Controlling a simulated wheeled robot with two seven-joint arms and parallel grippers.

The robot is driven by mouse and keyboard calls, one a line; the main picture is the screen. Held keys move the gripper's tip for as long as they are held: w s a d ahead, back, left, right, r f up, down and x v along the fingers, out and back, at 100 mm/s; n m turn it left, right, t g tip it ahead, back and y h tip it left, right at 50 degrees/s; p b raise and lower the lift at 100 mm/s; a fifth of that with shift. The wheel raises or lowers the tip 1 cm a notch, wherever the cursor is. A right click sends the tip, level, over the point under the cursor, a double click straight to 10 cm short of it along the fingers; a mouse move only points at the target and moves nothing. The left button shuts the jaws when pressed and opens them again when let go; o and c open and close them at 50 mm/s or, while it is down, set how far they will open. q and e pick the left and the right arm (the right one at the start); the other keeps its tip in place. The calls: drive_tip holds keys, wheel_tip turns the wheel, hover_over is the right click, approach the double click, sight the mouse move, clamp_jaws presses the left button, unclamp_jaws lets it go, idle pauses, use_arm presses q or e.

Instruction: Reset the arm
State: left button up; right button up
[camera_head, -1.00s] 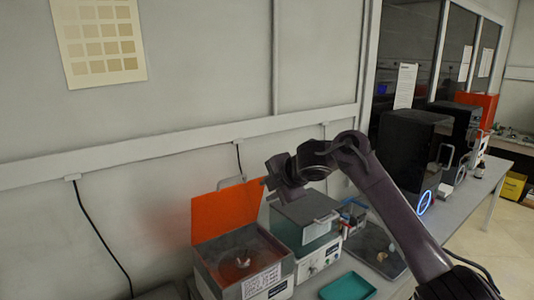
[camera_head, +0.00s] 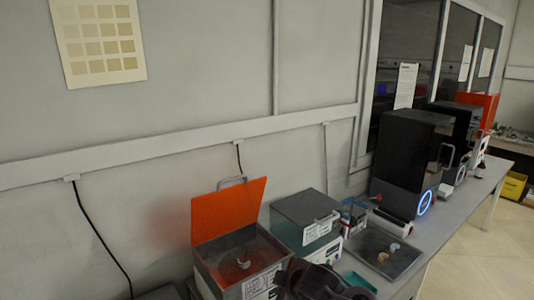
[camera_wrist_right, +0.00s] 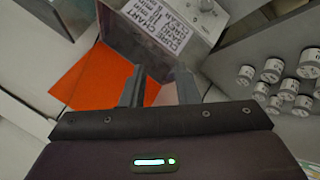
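My right arm (camera_head: 320,282) shows as a dark link at the bottom middle of the head view; its fingertips are not visible there. In the right wrist view, my right gripper (camera_wrist_right: 160,84) has its two grey fingers apart with nothing between them. Beyond them is a box-shaped machine with a paper label (camera_wrist_right: 168,24), and its orange lid (camera_wrist_right: 92,80) lies to the left. My left gripper is in neither view.
In the head view, the machine's orange lid (camera_head: 228,210) stands open. A closed grey-topped device (camera_head: 305,215), a dark tray (camera_head: 400,262) with small pieces and a black machine (camera_head: 405,160) stand along the bench. Several white jars (camera_wrist_right: 290,85) show in the right wrist view.

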drive_tip(key=s+d+f+m+g+h, duration=0.1)
drive_tip(key=s+d+f+m+g, duration=0.25)
drive_tip(key=s, duration=0.65)
drive_tip(key=s+d+f+m+h, duration=0.1)
drive_tip(key=s+d+f+m, duration=0.1)
drive_tip(key=s+d+m, duration=0.6)
drive_tip(key=s+d+f+m+g+h, duration=0.1)
drive_tip(key=s+d+f+m+g, duration=0.2)
drive_tip(key=s, duration=0.9)
wheel_tip(320, 180, down, 35)
drive_tip(key=s+d+n+b, duration=0.1)
drive_tip(key=s+n+b, duration=0.15)
drive_tip(key=b, duration=0.25)
drive_tip(key=s+d+f+g+b, duration=0.1)
drive_tip(key=s+d+f+b, duration=0.2)
drive_tip(key=s+f, duration=1.6)
drive_tip(key=shift+d+f+h, duration=0.3)
drive_tip(key=shift+d+f, duration=0.05)
drive_tip(key=shift+f, duration=0.4)
